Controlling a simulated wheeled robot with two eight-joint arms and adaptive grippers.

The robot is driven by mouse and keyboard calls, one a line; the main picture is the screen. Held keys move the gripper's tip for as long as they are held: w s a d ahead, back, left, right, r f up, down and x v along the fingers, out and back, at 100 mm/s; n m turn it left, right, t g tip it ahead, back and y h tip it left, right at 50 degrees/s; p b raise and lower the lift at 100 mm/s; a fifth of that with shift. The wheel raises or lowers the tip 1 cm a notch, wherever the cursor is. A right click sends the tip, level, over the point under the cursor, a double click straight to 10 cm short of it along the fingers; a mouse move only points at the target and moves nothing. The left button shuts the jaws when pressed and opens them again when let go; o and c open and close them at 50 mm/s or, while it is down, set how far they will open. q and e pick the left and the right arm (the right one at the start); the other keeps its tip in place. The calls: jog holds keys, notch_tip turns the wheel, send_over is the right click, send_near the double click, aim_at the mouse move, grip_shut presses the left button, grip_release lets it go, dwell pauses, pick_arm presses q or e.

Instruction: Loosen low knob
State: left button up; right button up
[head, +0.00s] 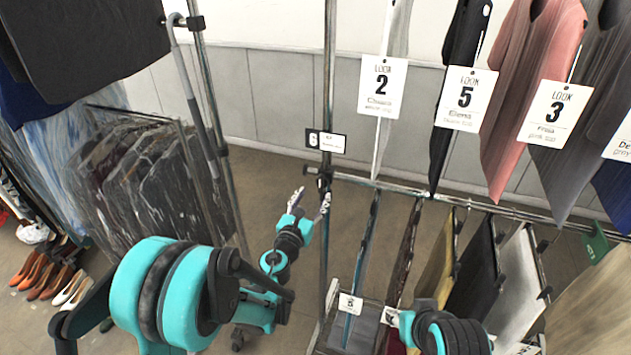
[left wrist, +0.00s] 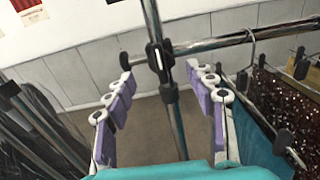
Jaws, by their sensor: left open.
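The low clamp (head: 325,178) joins the lower clothes rail to an upright pole. In the left wrist view my left gripper (left wrist: 160,108) shows purple-padded fingers spread on both sides of the pole, with the clamp beyond the tips. Nothing is visibly held. Part of my right arm (head: 440,332) shows, but its gripper does not.
The lower rail (head: 450,200) carries several hanging garments right of the pole (head: 329,80). Tagged shirts (head: 525,90) hang above. A rack of dark garments (head: 130,175) and shoes (head: 50,280) stand left.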

aim_at(320, 185)
pick_arm(q)
jog(key=x, duration=0.6)
jog(key=shift+b, duration=0.3)
jog(key=shift+s, duration=0.1)
jog(key=c, duration=1.1)
